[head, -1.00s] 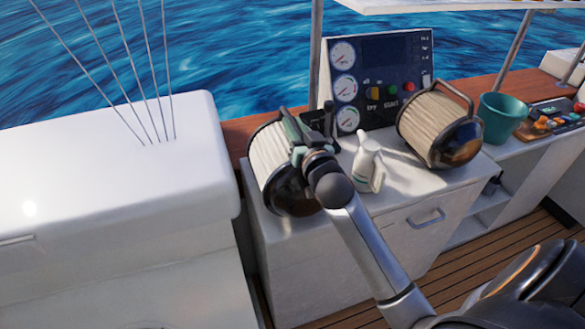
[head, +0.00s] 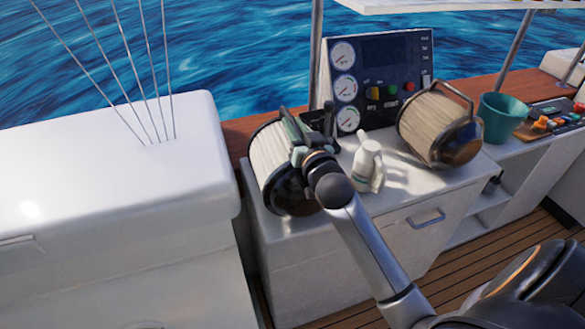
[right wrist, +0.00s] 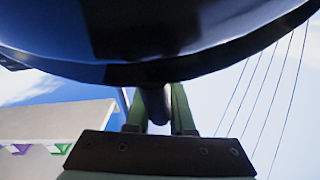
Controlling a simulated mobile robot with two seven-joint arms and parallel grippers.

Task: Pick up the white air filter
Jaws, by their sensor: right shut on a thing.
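The white air filter (head: 268,155) is a pleated drum with black end caps and a dark handle. It is on the left end of the white cabinet top, and I cannot tell whether it touches the surface. My right gripper (head: 294,130) is at its handle. In the right wrist view, my right gripper (right wrist: 155,112) has its green fingers shut on the dark handle bar (right wrist: 154,100), under the filter's glossy black cap (right wrist: 150,40). My arm hides part of the filter in the head view. My left gripper is not in view.
A second, cream filter (head: 425,125) lies right of a white spray bottle (head: 367,165) on the cabinet (head: 345,245). A gauge panel (head: 385,75) stands behind. A teal bucket (head: 498,118) is farther right. A large white box (head: 110,160) stands close on the left.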

